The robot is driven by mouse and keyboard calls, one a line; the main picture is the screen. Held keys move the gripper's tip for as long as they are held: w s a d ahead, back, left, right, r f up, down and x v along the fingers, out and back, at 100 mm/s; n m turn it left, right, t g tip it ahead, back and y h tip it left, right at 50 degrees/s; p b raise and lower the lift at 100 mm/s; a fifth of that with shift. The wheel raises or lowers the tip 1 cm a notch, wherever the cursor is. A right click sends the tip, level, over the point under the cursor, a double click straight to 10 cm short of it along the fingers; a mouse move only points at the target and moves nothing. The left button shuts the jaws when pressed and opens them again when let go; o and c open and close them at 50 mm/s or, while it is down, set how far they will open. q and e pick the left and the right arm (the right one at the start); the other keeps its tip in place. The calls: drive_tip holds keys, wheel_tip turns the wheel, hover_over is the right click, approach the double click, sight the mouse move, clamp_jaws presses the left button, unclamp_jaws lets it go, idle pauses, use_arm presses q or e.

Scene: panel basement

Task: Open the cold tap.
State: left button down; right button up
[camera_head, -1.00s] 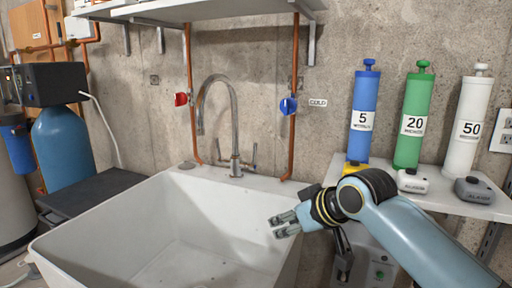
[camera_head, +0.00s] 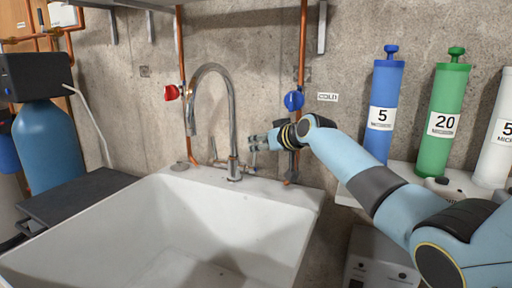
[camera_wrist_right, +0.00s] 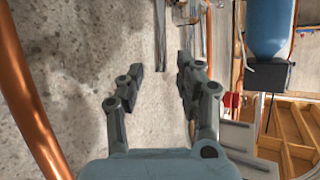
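The blue tap handle (camera_head: 293,100) is on the right copper pipe, left of a wall label reading COLD (camera_head: 327,97). My right gripper (camera_head: 256,141) is below and left of it, close to the right side of the chrome faucet (camera_head: 234,130). It seems apart from the blue handle. In the right wrist view the right gripper (camera_wrist_right: 161,68) has its fingers spread with nothing between them. The blue handle does not show there. My left gripper is not in view.
A red tap handle (camera_head: 172,93) is on the left copper pipe. A white sink (camera_head: 130,215) lies below. Blue (camera_head: 383,105), green (camera_head: 441,120) and white filter cylinders stand on a shelf at the right. A copper pipe (camera_wrist_right: 30,100) runs close by the gripper in the wrist view.

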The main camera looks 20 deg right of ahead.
drive_tip(key=shift+x, duration=1)
drive_tip(key=shift+w+a+f+b, duration=0.1)
drive_tip(key=shift+w+b, duration=0.2)
drive_tip(key=shift+w, duration=0.1)
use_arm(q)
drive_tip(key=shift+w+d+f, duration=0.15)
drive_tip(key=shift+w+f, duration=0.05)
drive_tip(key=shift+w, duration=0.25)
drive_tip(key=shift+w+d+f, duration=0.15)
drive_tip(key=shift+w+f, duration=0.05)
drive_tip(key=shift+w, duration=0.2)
use_arm(e)
drive_tip(key=c, duration=0.7)
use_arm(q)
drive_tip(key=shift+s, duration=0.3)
use_arm(e)
clamp_jaws()
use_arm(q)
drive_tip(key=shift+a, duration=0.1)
